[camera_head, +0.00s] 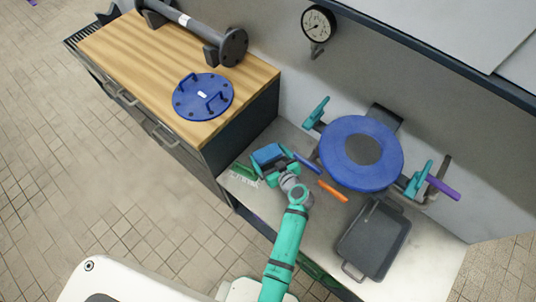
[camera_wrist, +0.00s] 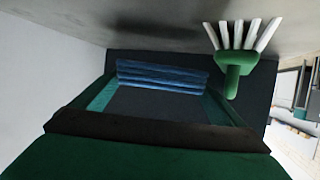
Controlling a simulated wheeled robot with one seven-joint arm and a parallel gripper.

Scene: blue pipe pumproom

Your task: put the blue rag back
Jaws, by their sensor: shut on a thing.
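The blue rag (camera_head: 268,155) is a folded blue block above the left part of the light worktop. My gripper (camera_head: 273,166) is shut on it. In the wrist view, the rag (camera_wrist: 162,76) shows as blue folded layers between the two teal fingers of my gripper (camera_wrist: 158,92). The rag's underside is hidden, and I cannot tell whether it touches the worktop.
A green brush (camera_wrist: 238,70) with white bristles lies close by on the worktop. A blue pen-like tool (camera_head: 307,164), an orange one (camera_head: 333,191), a large blue round flange (camera_head: 362,153) and a grey tray (camera_head: 375,240) are to the right. The wooden cabinet (camera_head: 130,60) rises at left.

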